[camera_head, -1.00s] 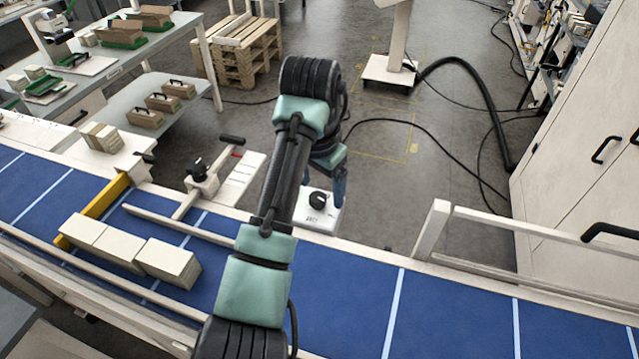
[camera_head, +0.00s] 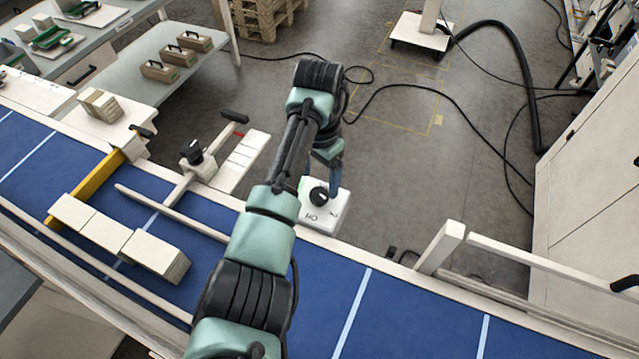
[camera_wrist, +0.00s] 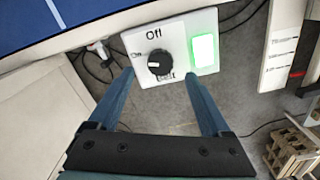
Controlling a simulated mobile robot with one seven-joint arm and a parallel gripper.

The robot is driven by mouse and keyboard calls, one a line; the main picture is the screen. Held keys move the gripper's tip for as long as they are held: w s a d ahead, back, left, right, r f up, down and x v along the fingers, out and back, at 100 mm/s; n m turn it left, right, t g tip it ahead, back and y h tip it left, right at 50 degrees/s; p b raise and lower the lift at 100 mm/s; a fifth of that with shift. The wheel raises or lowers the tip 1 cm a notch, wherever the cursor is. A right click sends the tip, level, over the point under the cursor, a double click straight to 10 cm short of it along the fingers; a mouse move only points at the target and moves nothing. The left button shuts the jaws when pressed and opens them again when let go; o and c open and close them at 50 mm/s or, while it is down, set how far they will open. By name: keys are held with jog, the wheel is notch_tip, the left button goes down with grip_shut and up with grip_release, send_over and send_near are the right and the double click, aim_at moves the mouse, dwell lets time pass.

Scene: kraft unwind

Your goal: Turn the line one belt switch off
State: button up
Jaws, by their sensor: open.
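The line one belt switch is a white box (camera_head: 334,214) on the far edge of the blue belt, with a black round knob (camera_head: 319,195). In the wrist view the knob (camera_wrist: 160,62) sits between the labels "On" at its left, "Off" above and "Belt" below. Its white mark points left, towards "On". A green lamp (camera_wrist: 205,50) glows to its right. My gripper (camera_wrist: 159,74) is open, its blue fingertips on either side of the knob's lower part. I cannot tell whether they touch it. In the head view my arm partly hides my gripper (camera_head: 320,180).
The blue belt (camera_head: 420,320) crosses the front, with pale boxes (camera_head: 105,232) on its left. A side guide with a black knob (camera_head: 191,152) stands left of the switch. A white rail (camera_head: 445,245) is at right. Grey floor lies beyond.

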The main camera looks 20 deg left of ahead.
aim_at(319, 194)
jog(key=shift+f+p, duration=0.3)
jog(key=shift+f, duration=2.2)
grip_shut()
